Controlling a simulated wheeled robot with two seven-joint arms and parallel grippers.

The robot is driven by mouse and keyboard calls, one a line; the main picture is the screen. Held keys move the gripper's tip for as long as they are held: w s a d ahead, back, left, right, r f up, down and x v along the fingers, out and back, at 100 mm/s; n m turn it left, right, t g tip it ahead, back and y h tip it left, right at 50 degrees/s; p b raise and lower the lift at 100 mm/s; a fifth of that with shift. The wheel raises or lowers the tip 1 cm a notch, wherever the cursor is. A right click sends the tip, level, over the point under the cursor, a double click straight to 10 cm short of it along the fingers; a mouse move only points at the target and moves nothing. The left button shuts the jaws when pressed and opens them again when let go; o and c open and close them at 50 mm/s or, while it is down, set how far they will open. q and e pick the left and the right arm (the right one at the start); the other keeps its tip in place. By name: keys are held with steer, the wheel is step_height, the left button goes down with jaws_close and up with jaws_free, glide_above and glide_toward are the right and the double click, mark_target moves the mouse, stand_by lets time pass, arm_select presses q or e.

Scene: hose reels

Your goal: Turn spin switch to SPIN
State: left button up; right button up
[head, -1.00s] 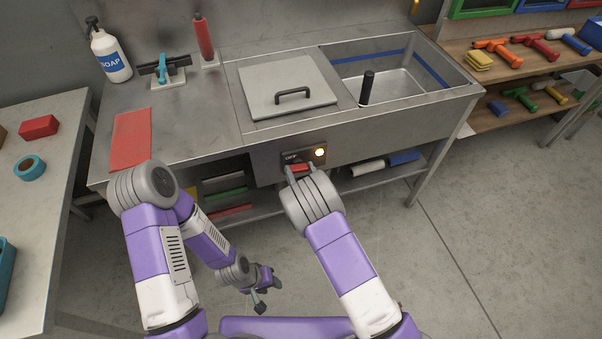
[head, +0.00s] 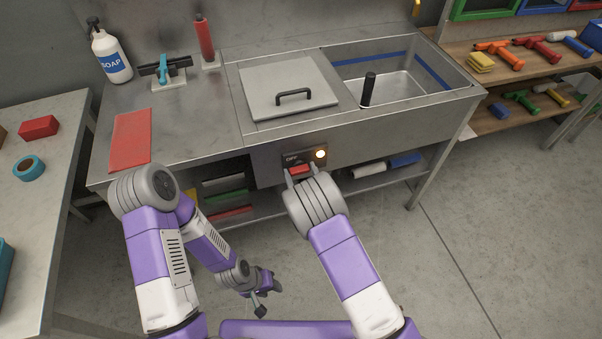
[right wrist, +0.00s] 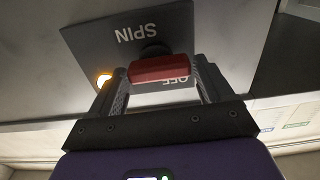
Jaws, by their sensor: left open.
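The spin switch is a red bar handle (head: 299,169) on a dark panel (head: 289,158) on the sink bench's front, and it also shows in the right wrist view (right wrist: 165,69). The panel's OFF label lies beside the handle and is partly covered by it in the right wrist view. The SPIN label (right wrist: 136,32) is upside down there. My right gripper (head: 300,172) has one finger at each end of the handle and looks shut on it. My left gripper (head: 264,291) is open and empty, low over the floor, away from the switch.
An orange lamp (head: 320,154) is lit beside the switch. Above it is a basin with a grey lid (head: 287,87) and an open basin with a black post (head: 368,89). A shelf (head: 400,172) with several items runs below. The floor at right is clear.

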steer(key=shift+o, duration=1.1)
steer(key=p+v, duration=0.1)
steer(key=v, duration=0.6)
steer(key=shift+s+p, duration=0.3)
steer(key=shift+p, duration=0.05)
steer(key=s+d+f+m+g+h+p, duration=0.4)
steer(key=s+d+f+m+g, duration=0.1)
steer(key=s+d+f+g, duration=0.45)
steer(key=s+a+m+g+y+p, duration=0.1)
steer(key=s+g, duration=0.6)
steer(key=s, duration=0.7)
steer(key=shift+a+r+y+p, duration=0.35)
steer(key=shift+r+y+p, duration=0.1)
steer(key=shift+y+p, duration=0.35)
